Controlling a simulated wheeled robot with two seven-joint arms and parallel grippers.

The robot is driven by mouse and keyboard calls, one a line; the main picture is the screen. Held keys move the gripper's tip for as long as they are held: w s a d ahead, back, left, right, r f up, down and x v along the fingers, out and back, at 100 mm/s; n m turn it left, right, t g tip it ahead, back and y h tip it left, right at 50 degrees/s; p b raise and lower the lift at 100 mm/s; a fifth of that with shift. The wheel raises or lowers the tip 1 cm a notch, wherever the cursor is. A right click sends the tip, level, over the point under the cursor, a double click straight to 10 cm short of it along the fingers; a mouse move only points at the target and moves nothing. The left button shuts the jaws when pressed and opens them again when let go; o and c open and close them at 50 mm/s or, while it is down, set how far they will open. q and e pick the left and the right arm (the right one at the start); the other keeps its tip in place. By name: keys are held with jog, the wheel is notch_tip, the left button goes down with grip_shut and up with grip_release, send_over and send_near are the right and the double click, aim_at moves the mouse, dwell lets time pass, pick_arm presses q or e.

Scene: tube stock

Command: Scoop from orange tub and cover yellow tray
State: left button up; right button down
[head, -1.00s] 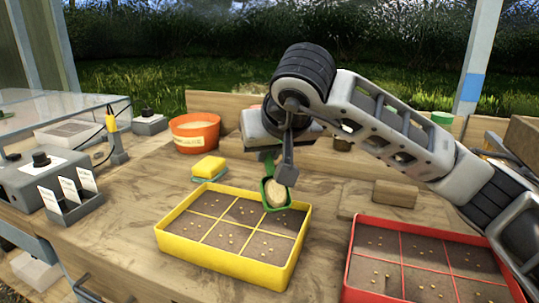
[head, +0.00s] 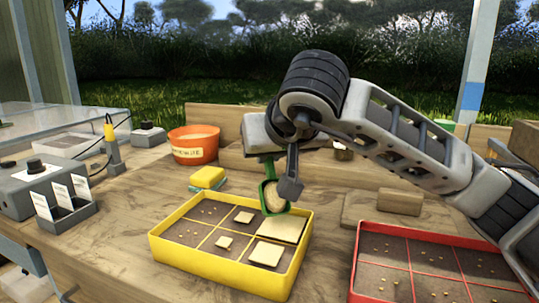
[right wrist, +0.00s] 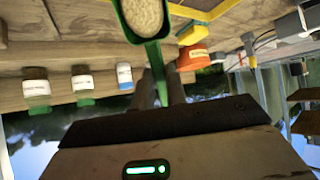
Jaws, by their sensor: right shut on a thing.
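The yellow tray (head: 215,267) sits on the bench in the head view, split into six compartments of brown soil. Pale square patches lie in the middle and right compartments: large at the right, small in the middle. The left compartments show bare soil with seeds. My right gripper (head: 281,170) is shut on the handle of a green scoop (head: 264,193). The scoop holds pale grainy material and hangs over the tray's back right part; it also shows in the right wrist view (right wrist: 157,62). The orange tub (head: 194,152) stands behind, with pale material inside. My left gripper is out of view.
A red tray (head: 352,272) with seeded soil lies at the right. A yellow sponge (head: 208,175) lies between tub and yellow tray. A wooden block (head: 400,201) lies at the right. A label holder (head: 68,215) stands at the left. Several small jars (right wrist: 36,90) show in the right wrist view.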

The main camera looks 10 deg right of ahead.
jog(key=shift+s+r, duration=0.4)
jog(key=shift+s, duration=0.2)
jog(key=w+a+p, duration=0.5)
jog(key=w+a, duration=0.4)
jog(key=a, duration=0.4)
jog(key=shift+w+a, duration=0.2)
jog(key=shift+a, duration=0.2)
dwell(1.9)
jog(key=s+d+b, duration=0.3)
jog(key=s+d, duration=0.1)
jog(key=d, duration=0.3)
jog(key=shift+s, duration=0.4)
dwell(0.5)
dwell(0.4)
